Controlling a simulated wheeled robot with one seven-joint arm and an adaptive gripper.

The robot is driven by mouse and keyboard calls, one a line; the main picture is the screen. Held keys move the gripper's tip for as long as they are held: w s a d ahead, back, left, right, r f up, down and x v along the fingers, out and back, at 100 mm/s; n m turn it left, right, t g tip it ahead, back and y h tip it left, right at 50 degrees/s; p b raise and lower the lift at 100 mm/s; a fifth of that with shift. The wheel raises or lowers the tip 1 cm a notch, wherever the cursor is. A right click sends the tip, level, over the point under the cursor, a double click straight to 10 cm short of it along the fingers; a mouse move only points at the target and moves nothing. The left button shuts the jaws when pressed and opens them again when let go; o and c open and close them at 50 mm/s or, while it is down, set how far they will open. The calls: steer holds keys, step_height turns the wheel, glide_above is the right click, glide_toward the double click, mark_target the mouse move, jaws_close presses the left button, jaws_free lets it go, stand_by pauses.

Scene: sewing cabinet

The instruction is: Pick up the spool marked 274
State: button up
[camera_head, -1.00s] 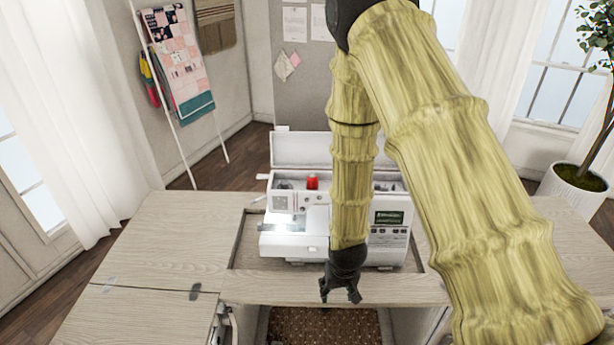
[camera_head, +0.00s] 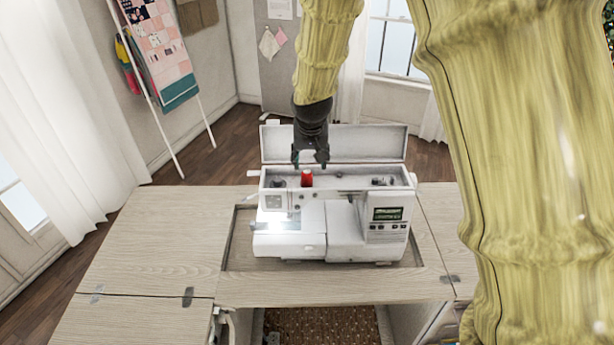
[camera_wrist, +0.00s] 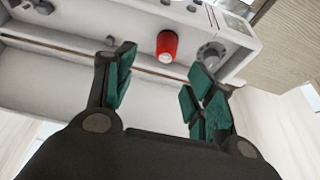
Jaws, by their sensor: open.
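A red spool (camera_head: 306,178) stands in the open top compartment of the white sewing machine (camera_head: 345,225). It also shows in the wrist view (camera_wrist: 167,45), just beyond my fingertips. No number can be read on it. My gripper (camera_head: 310,162) is open and empty, above the back of the machine near the raised lid. In the wrist view its green-padded fingers (camera_wrist: 160,85) are spread apart, with the spool ahead of the gap and not between them.
The machine's raised lid (camera_head: 385,145) stands behind the compartment. A grey knob-like part (camera_wrist: 210,52) is close to the spool. The wooden cabinet top (camera_head: 160,235) is clear on the left. A ladder rack (camera_head: 160,90) with fabrics leans on the wall.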

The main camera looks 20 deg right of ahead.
mark_target(307, 175)
steer(key=p+x, duration=0.1)
steer(key=x, duration=0.2)
steer(key=shift+w+a+f, duration=0.1)
steer(key=shift+a+f, duration=0.05)
steer(key=shift+a, duration=0.05)
steer(key=shift+d+f+p, duration=0.1)
steer(key=shift+f+p, duration=0.2)
steer(key=shift+f, duration=0.2)
steer(key=shift+p+x, duration=0.75)
steer(key=shift+x, duration=0.35)
steer(key=shift+p+x, duration=0.55)
steer(key=shift+x, duration=0.85)
steer(key=shift+a, duration=0.25)
steer(key=shift+c, duration=0.2)
steer(key=c, duration=0.7)
